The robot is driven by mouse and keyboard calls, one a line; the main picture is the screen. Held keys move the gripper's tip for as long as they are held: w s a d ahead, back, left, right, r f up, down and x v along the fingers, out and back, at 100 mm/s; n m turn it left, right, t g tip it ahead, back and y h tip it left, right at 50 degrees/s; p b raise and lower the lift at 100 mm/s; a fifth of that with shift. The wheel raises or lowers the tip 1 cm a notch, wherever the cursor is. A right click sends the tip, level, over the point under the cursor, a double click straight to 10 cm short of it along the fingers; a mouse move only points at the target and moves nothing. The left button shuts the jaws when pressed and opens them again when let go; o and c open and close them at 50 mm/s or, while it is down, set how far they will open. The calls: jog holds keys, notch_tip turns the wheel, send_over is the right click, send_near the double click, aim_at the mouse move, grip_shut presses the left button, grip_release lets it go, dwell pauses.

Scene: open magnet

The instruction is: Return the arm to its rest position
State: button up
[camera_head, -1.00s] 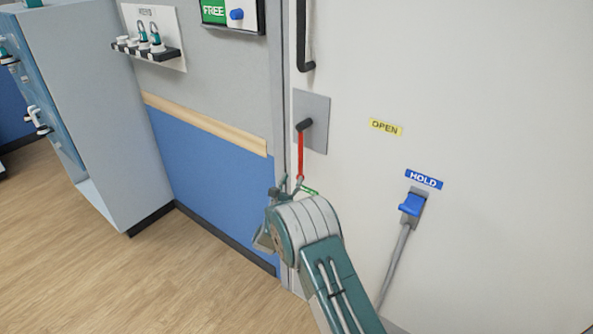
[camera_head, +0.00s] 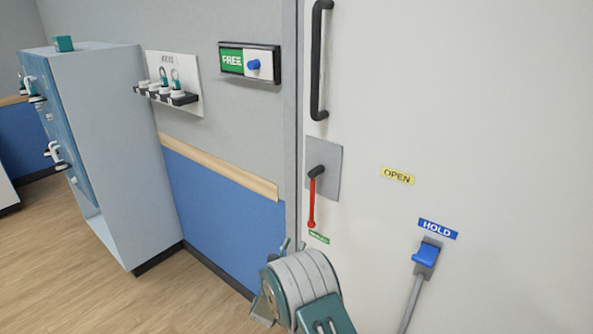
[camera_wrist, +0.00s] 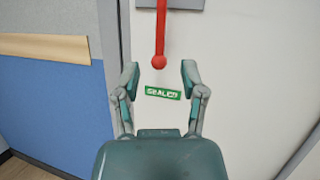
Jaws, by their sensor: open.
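My arm's teal and white end joint (camera_head: 303,285) shows at the bottom of the head view, in front of the white door. My gripper (camera_wrist: 160,66) is open in the wrist view, its two fingers spread and empty. It faces the door, with the round end of the red lever (camera_wrist: 159,40) showing between and above the fingertips, apart from both. In the head view the red lever (camera_head: 312,202) hangs straight down from its grey plate, above my gripper. A green "SEALED" label (camera_wrist: 163,92) shows between the fingers. My gripper is mostly hidden behind the joint in the head view.
The door has a black handle (camera_head: 317,60), an "OPEN" label (camera_head: 397,176) and a blue hold latch (camera_head: 427,253) on the right. On the wall are a key rack (camera_head: 172,92) and a "FREE" slider (camera_head: 250,63). A cabinet (camera_head: 110,140) stands left; floor before it is clear.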

jog(key=d+r+n+g+y, duration=0.35)
jog(key=r+n+y, duration=0.35)
jog(key=r+n, duration=0.8)
jog(key=s+d+r+n+g+y, duration=0.2)
jog(key=s+r+n+y, duration=0.1)
jog(key=s+r+n, duration=0.25)
jog(key=s+d+n+g, duration=0.3)
jog(key=s+n, duration=0.3)
jog(key=s, duration=0.5)
jog(key=s+d+f+n+g+h, duration=0.1)
jog(key=s+d+n+g, duration=0.2)
jog(key=s, duration=0.9)
jog(key=s+d+n+g, duration=0.3)
jog(key=s+d+n, duration=0.2)
jog(key=s+n, duration=0.5)
jog(key=shift+s+f, duration=0.15)
jog(key=shift+s, duration=1.05)
